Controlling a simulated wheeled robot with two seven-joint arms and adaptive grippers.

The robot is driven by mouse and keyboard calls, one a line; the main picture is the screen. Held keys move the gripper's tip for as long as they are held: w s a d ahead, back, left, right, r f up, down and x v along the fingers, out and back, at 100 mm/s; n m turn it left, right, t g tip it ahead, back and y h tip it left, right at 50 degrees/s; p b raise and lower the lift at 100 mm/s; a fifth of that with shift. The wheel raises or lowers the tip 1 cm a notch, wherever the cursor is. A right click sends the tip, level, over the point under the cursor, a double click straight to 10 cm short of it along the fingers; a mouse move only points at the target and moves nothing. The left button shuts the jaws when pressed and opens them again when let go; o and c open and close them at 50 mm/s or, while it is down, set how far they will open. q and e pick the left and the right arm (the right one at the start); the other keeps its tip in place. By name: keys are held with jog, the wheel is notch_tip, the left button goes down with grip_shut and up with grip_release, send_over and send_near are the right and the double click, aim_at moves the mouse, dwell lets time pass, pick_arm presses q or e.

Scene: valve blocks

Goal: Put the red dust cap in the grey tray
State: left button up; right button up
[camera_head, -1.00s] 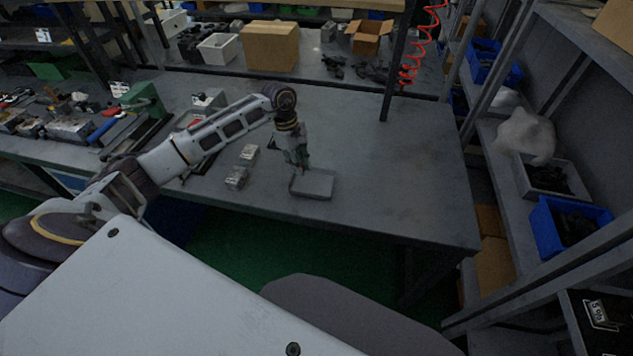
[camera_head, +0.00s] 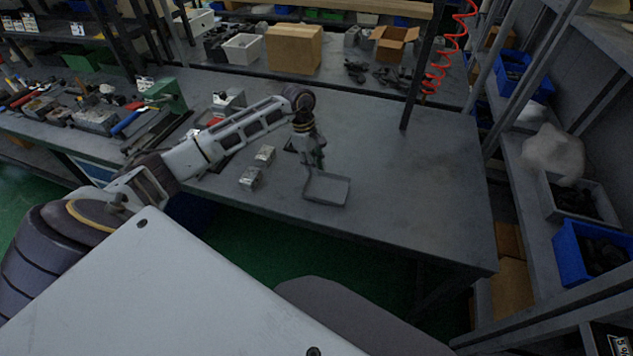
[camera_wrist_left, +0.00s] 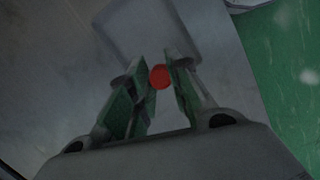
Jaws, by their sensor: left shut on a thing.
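My left gripper (camera_head: 316,168) is above the back-left part of the grey tray (camera_head: 338,190), pointing down. In the left wrist view my left gripper (camera_wrist_left: 160,82) is shut on the round red dust cap (camera_wrist_left: 160,77), held between the green-lined fingertips. The tray (camera_wrist_left: 150,28) shows beyond the cap in that view, and its inside looks empty. In the head view I cannot make out the cap. The exact height of the cap over the tray is hard to tell. My right gripper does not show.
Two small metal valve blocks (camera_head: 265,154) (camera_head: 250,178) stand on the workbench (camera_head: 420,200) left of the tray. A green vise (camera_head: 165,95) and tools lie farther left. The bench right of the tray is clear. A dark post (camera_head: 411,90) rises at the back.

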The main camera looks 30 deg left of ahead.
aim_at(316, 187)
pick_arm(q)
jog(key=shift+a+x, duration=0.25)
jog(key=shift+x, duration=0.95)
jog(key=shift+f, duration=0.7)
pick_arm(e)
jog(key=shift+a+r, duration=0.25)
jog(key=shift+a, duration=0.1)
pick_arm(q)
jog(key=shift+a+p+x, duration=0.15)
jog(key=shift+p+x, duration=0.1)
jog(key=shift+x, duration=0.55)
jog(key=shift+a+p+x, duration=0.2)
jog(key=shift+x, duration=0.65)
jog(key=shift+f, duration=0.2)
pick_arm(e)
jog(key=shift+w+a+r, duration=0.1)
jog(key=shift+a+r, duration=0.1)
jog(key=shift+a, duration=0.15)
pick_arm(q)
jog(key=shift+f, duration=0.15)
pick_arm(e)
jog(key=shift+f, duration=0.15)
